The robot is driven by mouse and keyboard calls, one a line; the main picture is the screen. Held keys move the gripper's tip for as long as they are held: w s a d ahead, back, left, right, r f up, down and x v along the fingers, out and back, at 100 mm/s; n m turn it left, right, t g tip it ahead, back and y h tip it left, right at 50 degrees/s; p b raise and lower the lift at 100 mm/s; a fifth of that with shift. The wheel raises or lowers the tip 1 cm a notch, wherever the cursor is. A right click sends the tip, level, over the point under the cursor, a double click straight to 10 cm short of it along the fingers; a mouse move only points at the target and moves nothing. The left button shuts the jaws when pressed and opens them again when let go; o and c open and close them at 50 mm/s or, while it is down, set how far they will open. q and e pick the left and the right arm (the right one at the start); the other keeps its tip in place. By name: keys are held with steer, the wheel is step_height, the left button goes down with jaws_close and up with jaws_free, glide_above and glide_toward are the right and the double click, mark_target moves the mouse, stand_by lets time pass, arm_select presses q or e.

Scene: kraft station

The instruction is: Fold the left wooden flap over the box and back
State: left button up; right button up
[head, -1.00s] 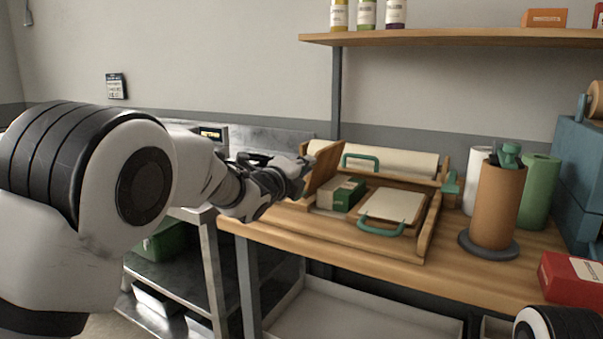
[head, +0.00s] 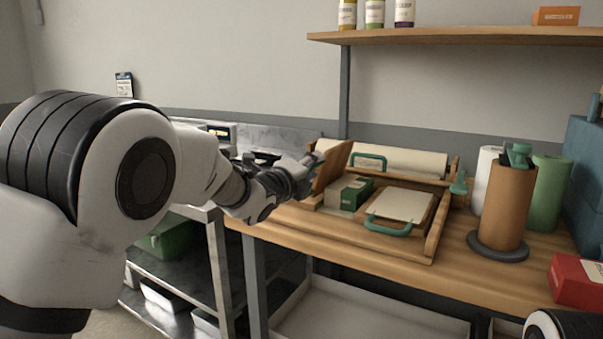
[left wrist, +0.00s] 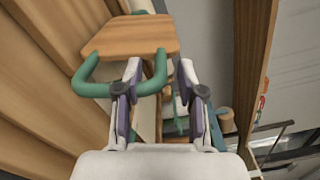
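The left wooden flap (head: 332,165) stands raised and tilted at the left side of a wooden frame (head: 345,240). A green box (head: 349,193) sits inside the frame beside it. My left gripper (head: 313,164) is at the flap's left side. In the left wrist view, my left gripper (left wrist: 160,72) has its fingers apart. A wooden panel (left wrist: 130,36) with a green U-shaped handle (left wrist: 92,90) is just ahead. One side of the handle shows between the fingers; contact cannot be told. My right gripper is not in view.
A cream panel (head: 404,204) with a green handle lies right of the box. A paper roll (head: 415,162) is behind. A brown cylinder on a dark base (head: 497,247) and a red box (head: 577,280) stand to the right. Bare tabletop (head: 470,258) lies between.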

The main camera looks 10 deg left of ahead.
arm_select(q)
steer(key=v, duration=1.1)
steer(key=shift+r, duration=0.15)
